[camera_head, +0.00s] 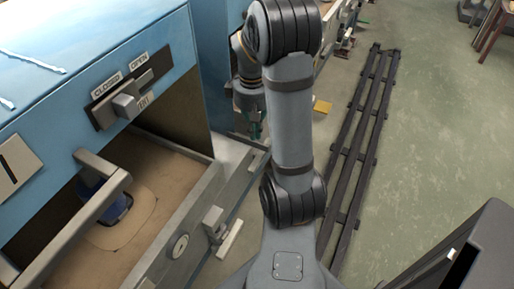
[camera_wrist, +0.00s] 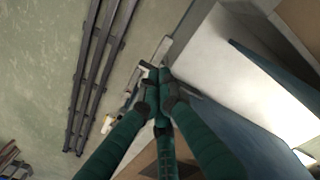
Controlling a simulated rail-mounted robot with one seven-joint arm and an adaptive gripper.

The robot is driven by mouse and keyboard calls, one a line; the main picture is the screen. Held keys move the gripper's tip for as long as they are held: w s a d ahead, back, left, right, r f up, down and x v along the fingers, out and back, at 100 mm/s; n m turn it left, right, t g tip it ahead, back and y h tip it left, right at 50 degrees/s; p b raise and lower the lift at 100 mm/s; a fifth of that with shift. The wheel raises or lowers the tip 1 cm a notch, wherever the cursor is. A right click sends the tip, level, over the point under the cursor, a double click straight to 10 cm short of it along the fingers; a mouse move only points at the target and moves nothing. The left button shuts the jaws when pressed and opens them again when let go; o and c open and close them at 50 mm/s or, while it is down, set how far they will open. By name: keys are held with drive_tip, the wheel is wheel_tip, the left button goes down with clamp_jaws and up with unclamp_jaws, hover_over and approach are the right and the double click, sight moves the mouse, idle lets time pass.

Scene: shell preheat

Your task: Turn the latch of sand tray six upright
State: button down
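My gripper (camera_wrist: 158,76) has green fingers with dark grey pads. In the wrist view the fingertips come together, and I see no clear gap. A light grey bar (camera_wrist: 163,51), which looks like a tray latch, lies tilted just beyond the tips. I cannot tell whether they touch it. In the head view my gripper (camera_head: 256,127) hangs low beside the farther cabinets, small and partly shaded. No number six can be read in either view, so I cannot confirm which tray the bar belongs to.
A blue cabinet (camera_head: 90,62) with a number 1 plate (camera_head: 15,166) stands at the near left. Its sand tray (camera_head: 185,237) is pulled out, with a tilted latch (camera_head: 229,239) on its front. Dark floor rails (camera_head: 357,150) run alongside. Open floor (camera_head: 440,110) lies to the right.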

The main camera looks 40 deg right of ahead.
drive_tip(key=n, duration=0.3)
drive_tip(key=b, duration=0.5)
approach(257, 162)
drive_tip(key=f, duration=0.6)
drive_tip(key=shift+d+f, duration=0.2)
drive_tip(key=shift+f, duration=0.2)
drive_tip(key=shift+f, duration=0.15)
drive_tip(key=shift+h, duration=0.3)
drive_tip(key=shift+a, duration=0.15)
drive_tip(key=shift+b, duration=0.4)
